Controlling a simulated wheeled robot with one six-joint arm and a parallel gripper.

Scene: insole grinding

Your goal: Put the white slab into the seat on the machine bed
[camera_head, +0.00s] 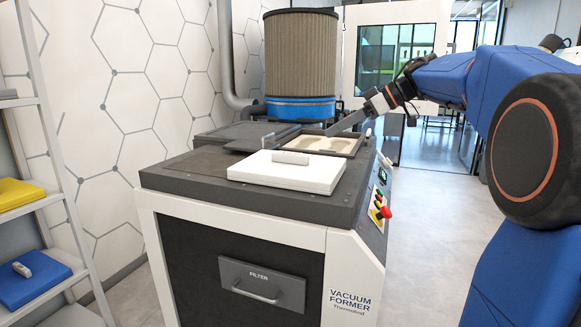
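A flat white slab (268,176) lies level on the front part of the dark machine bed (190,180). A small pale block (291,158) sits on its top. I cannot tell whether the slab rests in a recess or on the flat surface. Behind it, a dark-rimmed frame (352,150) is set in the bed around a beige panel with rounded hollows. I cannot tell whether this frame is the seat. My gripper (345,126) is over the frame's back right part, behind and apart from the white slab. Its fingers are too small to tell open from shut.
A large ribbed filter drum (301,62) stands behind the bed. A control panel with a red knob (384,212) is on the machine's right side. A shelf at the left holds a yellow slab (18,193) and a blue slab (35,277). The floor at the right is clear.

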